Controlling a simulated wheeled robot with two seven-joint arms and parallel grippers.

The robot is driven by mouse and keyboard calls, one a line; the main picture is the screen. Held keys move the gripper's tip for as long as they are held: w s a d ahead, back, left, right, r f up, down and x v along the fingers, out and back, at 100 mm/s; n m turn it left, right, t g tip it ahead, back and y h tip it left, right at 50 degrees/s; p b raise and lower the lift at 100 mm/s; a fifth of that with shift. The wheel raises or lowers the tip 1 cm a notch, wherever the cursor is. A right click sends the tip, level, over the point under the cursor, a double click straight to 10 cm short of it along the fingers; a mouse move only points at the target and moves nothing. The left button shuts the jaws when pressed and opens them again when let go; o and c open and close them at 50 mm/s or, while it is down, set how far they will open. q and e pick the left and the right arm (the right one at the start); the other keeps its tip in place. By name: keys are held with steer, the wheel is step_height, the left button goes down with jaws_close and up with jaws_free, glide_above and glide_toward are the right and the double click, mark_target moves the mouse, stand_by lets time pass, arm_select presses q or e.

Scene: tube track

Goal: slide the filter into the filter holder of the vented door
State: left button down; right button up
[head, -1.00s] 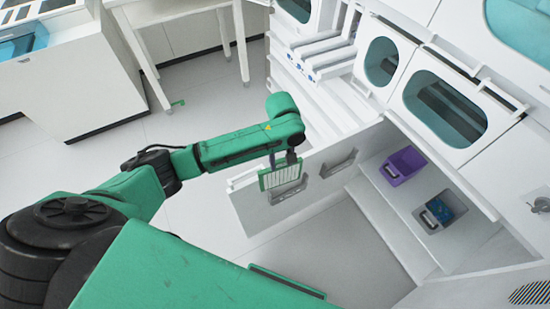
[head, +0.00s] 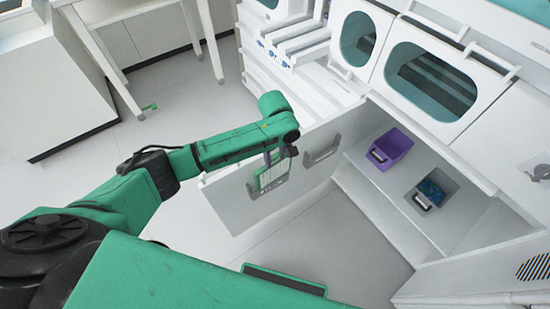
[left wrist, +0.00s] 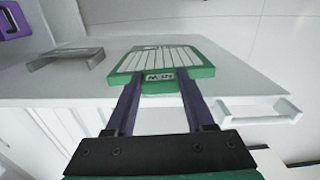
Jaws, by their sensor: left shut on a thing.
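The filter (head: 270,174) has a green frame and white slats. My left gripper (head: 273,158) is shut on its upper edge, above the open vented door (head: 228,196). The left wrist view shows the filter (left wrist: 158,58) between the two purple fingers (left wrist: 158,88), its labelled edge towards me. A grey filter holder (head: 256,194) on the door shows at the filter's lower edge; they overlap in the head view, and I cannot tell how deep the filter sits. A second grey holder (head: 322,152) to the right looks empty; it also shows in the left wrist view (left wrist: 64,56). My right gripper is not in view.
A purple bin (head: 390,148) and a grey bin (head: 432,190) with blue contents stand on the shelf right of the door. A white door handle (left wrist: 258,110) shows in the left wrist view. The floor (head: 330,238) in front is clear.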

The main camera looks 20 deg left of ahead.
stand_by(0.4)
arm_select(q)
steer(key=shift+w+a+f+m+p, duration=0.1)
steer(key=shift+w+a+m+p, duration=0.15)
steer(key=shift+w+a, duration=0.3)
steer(key=shift+w+a+f+m+p, duration=0.1)
steer(key=shift+w+a+m+p, duration=0.15)
steer(key=shift+a, duration=0.5)
steer(key=shift+p, duration=0.4)
steer(key=shift+f, duration=0.15)
step_height(320, 180, down, 3)
steer(key=shift+r+b, duration=0.15)
steer(key=shift+b, duration=0.65)
